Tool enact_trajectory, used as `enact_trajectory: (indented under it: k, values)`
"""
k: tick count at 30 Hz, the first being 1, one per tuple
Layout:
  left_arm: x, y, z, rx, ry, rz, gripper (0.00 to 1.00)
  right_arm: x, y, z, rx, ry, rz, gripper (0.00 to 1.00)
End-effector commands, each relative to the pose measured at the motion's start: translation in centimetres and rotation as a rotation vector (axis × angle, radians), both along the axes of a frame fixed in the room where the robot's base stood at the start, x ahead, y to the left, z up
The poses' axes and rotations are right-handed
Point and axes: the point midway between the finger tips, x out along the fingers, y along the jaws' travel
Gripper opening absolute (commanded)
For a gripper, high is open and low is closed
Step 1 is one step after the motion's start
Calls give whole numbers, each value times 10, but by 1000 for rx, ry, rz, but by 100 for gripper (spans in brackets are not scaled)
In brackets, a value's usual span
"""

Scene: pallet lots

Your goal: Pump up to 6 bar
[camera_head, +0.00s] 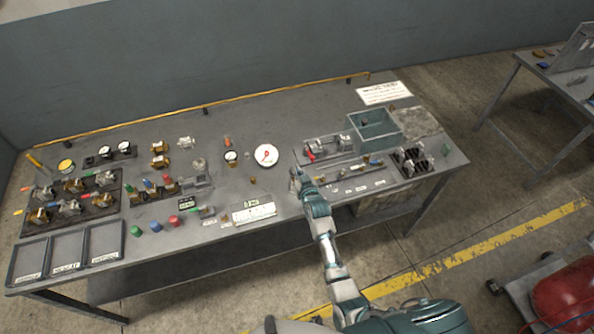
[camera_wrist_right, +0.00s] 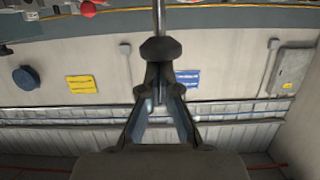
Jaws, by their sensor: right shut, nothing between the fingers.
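A large white round gauge (camera_head: 265,156) with a red needle lies on the workbench (camera_head: 240,120), left of my right gripper; its scale is too small to read. A metal device with a red part (camera_head: 326,147), possibly the pump, sits to the right of the gripper. My right gripper (camera_head: 295,176) is low over the bench's front half, between gauge and device. My left gripper is out of view.
Brass and steel valves (camera_head: 74,185) crowd the bench's left side, with empty trays (camera_head: 66,250) at the front left. A small gauge (camera_head: 231,156) sits beside the large one. Bare bench lies behind the gauges.

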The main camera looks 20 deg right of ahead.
Motion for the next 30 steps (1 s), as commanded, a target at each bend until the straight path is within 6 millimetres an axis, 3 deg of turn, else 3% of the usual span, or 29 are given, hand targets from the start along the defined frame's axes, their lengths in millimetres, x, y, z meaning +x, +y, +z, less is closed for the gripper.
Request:
enact_trajectory:
  k: [8,17,26,30]
  values:
    - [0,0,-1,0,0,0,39,0,0,-2,0,0,0,0]
    - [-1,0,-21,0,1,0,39,0,0,-40,-1,4,0,0]
    - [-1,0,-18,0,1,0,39,-1,0,-41,0,11,1,0]
    - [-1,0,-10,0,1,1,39,1,-1,-32,-1,12,1,0]
